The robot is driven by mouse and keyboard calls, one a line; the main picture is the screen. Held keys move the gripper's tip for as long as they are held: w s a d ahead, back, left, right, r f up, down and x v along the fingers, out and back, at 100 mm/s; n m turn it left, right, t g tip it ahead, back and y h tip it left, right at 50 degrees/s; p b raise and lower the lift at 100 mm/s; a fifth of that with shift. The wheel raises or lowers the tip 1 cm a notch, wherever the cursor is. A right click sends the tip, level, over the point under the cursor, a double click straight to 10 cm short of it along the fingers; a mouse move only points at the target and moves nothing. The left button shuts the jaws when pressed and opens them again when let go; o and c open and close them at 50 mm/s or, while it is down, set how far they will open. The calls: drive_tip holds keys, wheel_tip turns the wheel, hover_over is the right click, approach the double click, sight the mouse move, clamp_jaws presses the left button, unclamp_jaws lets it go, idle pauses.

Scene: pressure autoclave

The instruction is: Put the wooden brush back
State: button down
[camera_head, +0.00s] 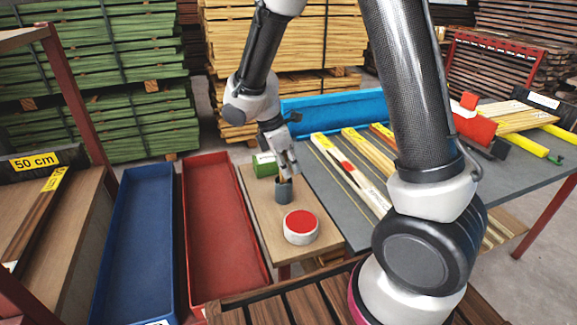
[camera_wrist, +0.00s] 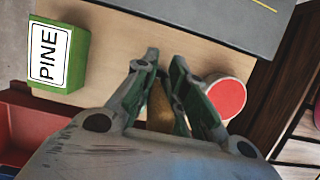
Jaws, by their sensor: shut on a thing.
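My gripper (camera_head: 287,165) is over the small wooden side table and points down at a dark grey cup (camera_head: 284,194). It is shut on the wooden brush (camera_head: 283,180), of which only a short brown piece shows at the cup's mouth. The brush's lower end seems to be inside the cup, but I cannot tell how deep. In the wrist view my gripper (camera_wrist: 164,62) has its two fingers on either side of the brown brush (camera_wrist: 159,106). The cup is hidden in that view.
A white tin with a red top (camera_head: 301,226) stands in front of the cup. A green block labelled PINE (camera_wrist: 57,57) also shows behind the cup (camera_head: 264,164). Red (camera_head: 222,215) and blue (camera_head: 137,245) bins stand left. A grey table (camera_head: 330,205) with wooden strips lies right.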

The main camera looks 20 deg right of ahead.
drive_tip(key=shift+f, duration=0.1)
drive_tip(key=c, duration=1.9)
unclamp_jaws()
drive_tip(key=shift+f, duration=0.1)
drive_tip(key=o, duration=0.4)
drive_tip(key=shift+o, duration=0.2)
drive_tip(key=v, duration=1.2)
drive_tip(key=s+d+r+m+t+y, duration=0.1)
drive_tip(key=s+d+r+m+y, duration=0.1)
drive_tip(key=s+d+r+m, duration=0.75)
drive_tip(key=s+d+m+t+y, duration=0.1)
drive_tip(key=s+d+m+t, duration=0.2)
drive_tip(key=s+d+m, duration=0.4)
drive_tip(key=s+m, duration=0.1)
drive_tip(key=s, duration=0.2)
drive_tip(key=shift+s+d+y, duration=0.25)
drive_tip(key=shift+d+y, duration=0.05)
drive_tip(key=shift+m, duration=0.25)
